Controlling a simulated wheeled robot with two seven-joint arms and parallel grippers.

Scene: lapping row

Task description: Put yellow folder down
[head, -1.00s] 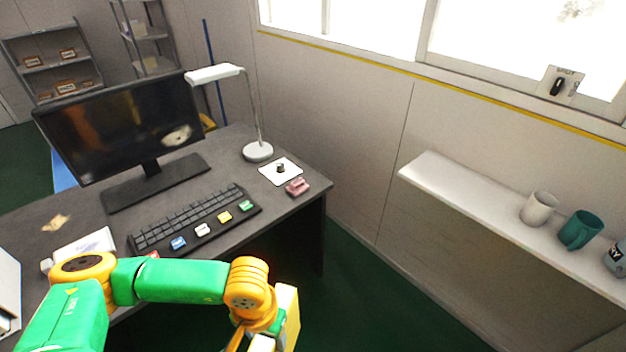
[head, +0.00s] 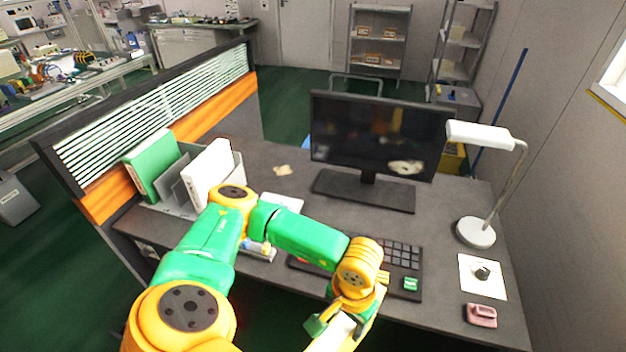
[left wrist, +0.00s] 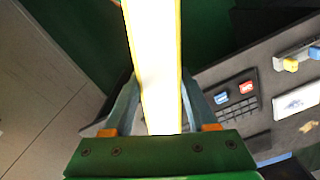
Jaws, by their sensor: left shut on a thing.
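The yellow folder (left wrist: 155,60) shows in the left wrist view as a narrow pale block with yellow edges, standing between my two fingers. My left gripper (left wrist: 159,80) is shut on it, one finger on each side. In the head view my left gripper (head: 338,328) is low, in front of the desk's near edge, and only part of the folder shows at the bottom edge. On the desk (head: 265,155) a file holder (head: 187,209) at the left holds a green folder (head: 152,166) and a white one (head: 210,172). My right gripper is not in view.
A monitor (head: 375,135), a keyboard (head: 402,257) partly behind my arm, a lamp (head: 476,232), a white pad (head: 482,276) and a pink object (head: 481,315) occupy the desk. A slatted divider (head: 160,118) borders its left side. The desk's back left is mostly clear.

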